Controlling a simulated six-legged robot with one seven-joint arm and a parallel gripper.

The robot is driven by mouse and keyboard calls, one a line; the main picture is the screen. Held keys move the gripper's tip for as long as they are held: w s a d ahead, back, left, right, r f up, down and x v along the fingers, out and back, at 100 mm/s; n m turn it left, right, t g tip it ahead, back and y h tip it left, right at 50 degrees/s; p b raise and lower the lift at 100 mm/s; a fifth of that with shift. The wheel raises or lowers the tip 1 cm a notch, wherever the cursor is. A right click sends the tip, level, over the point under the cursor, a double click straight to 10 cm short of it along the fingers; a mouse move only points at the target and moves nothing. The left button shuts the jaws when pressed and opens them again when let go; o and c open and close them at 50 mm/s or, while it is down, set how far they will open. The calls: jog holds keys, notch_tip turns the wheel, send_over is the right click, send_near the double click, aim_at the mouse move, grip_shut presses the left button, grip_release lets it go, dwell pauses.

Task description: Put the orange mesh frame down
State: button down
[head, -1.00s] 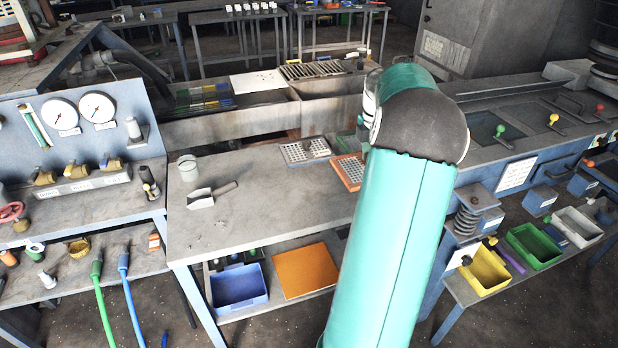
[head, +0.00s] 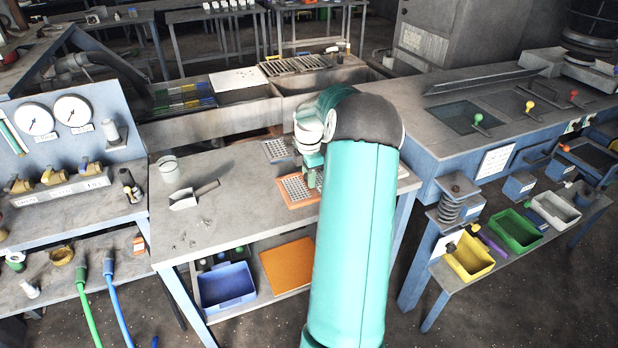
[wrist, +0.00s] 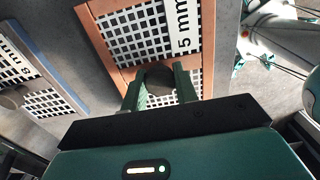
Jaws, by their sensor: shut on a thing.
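The orange mesh frame (head: 298,190) is over the right part of the grey worktable (head: 235,215), in front of a grey mesh frame (head: 275,150). My gripper (head: 312,178) is above it, partly hidden by my arm. In the wrist view, my gripper (wrist: 158,79) has its two green fingers on either side of the dark knob in the middle of the orange frame (wrist: 125,78) and is shut on it. A white label reading "5 mm" shows on the frame. I cannot tell whether its underside touches the table.
A metal scoop (head: 190,197) and a pale cup (head: 168,168) stand at the table's left. The table's middle is clear. A blue bin (head: 226,287) and an orange panel (head: 288,264) are on the shelf below.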

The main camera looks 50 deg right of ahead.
jog(key=shift+f, duration=0.3)
jog(key=shift+f, duration=0.15)
jog(key=c, duration=1.1)
grip_release()
jog(key=shift+a+r, duration=0.1)
jog(key=shift+r, duration=6.1)
